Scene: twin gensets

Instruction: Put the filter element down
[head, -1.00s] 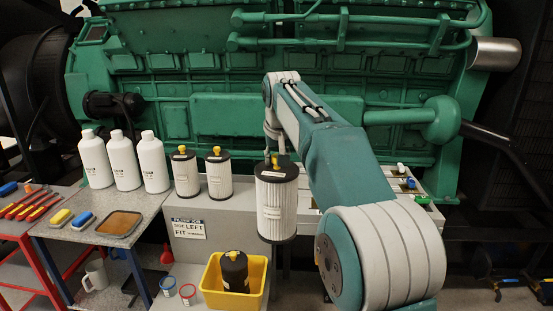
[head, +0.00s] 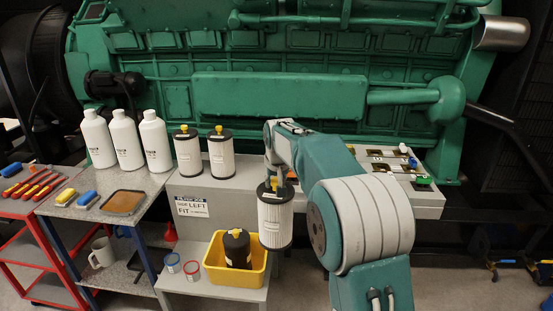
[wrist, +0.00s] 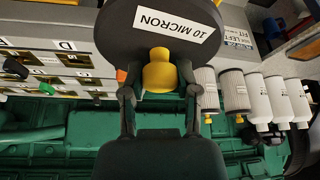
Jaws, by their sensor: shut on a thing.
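The held filter element (head: 275,220) is a white pleated cylinder with black end caps, hanging upright in front of the grey bench and beside the yellow bin. My gripper (wrist: 160,82) is shut on its yellow knob (wrist: 159,70) in the wrist view. Its black top cap (wrist: 120,20) carries a "10 MICRON" label there. I cannot tell whether the element's base touches anything. Two similar filter elements, one left (head: 188,152) and one right (head: 222,154), stand on the bench.
The yellow bin (head: 222,278) holds a dark filter on the lower shelf (head: 180,287). White bottles (head: 124,138) stand on the left table. The green engine (head: 280,97) stands behind.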

